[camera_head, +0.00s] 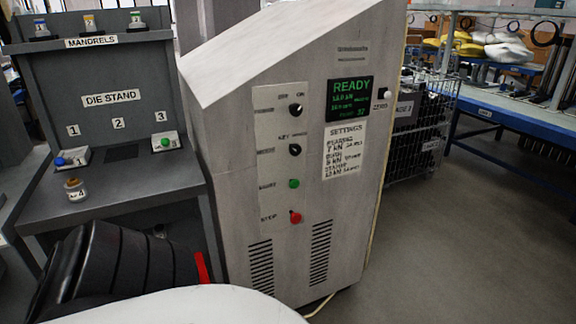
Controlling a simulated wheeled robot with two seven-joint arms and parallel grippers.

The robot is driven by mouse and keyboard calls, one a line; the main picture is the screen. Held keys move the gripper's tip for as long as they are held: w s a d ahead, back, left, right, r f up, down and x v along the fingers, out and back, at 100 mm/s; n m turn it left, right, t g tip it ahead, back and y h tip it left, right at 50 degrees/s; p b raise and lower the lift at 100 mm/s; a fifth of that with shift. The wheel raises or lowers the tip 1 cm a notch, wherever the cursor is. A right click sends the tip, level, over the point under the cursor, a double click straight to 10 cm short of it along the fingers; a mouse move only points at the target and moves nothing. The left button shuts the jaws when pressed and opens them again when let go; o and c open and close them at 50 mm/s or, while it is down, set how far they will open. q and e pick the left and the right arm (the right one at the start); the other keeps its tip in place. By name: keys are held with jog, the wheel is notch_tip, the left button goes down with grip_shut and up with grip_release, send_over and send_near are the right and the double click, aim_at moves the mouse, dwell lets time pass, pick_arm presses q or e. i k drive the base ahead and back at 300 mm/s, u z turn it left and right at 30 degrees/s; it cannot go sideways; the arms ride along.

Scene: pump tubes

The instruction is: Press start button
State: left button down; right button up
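The green start button (293,183) sits on the pale control panel (268,150) on the front of the grey machine cabinet (350,60). The label beside it is blurred but seems to read START. A red stop button (295,217) sits below it. Two black knobs are above, the upper one (295,109) by OFF and ON marks. The green-lit display (351,98) reads READY. Neither gripper can be made out. A black rounded part with a red band at the lower left and a white surface at the bottom edge seem to be mine.
The dark die stand (118,187) is at the left, with blue and green capped pieces at places 1 and 3. A piece marked 4 (75,188) sits in front. A wire cage (420,125) and blue-edged shelf (520,113) are at the right. The right floor is clear.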

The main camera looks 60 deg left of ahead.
aim_at(294, 184)
jog(key=u, duration=0.7)
jog(key=i, duration=0.85)
jog(key=u, duration=0.65)
